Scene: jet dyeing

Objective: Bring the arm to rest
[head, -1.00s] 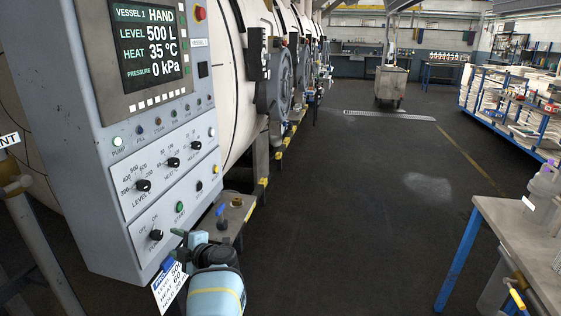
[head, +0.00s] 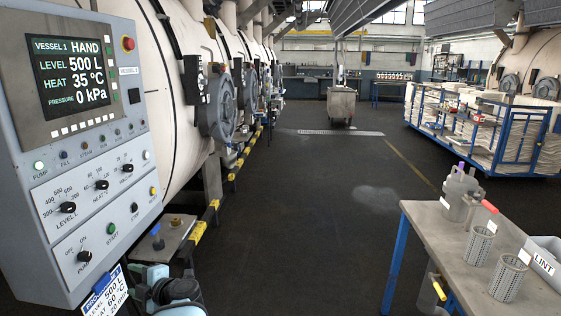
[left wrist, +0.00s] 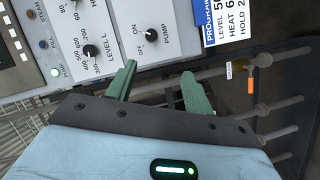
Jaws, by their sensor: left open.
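My left arm (head: 172,293) shows at the bottom left of the head view, below the control panel. My left gripper (left wrist: 160,84) shows in the left wrist view with its two green fingers apart and nothing between them. It is in front of the lower part of the grey control panel (head: 80,150), near the pump knob (left wrist: 151,35). I cannot tell whether it touches the panel. In the head view the left fingers are hardly visible. My right gripper is not in view.
A programme card (head: 106,292) hangs under the panel. The floor (head: 300,230) between is clear. Pipes (left wrist: 275,106) show beside the gripper.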

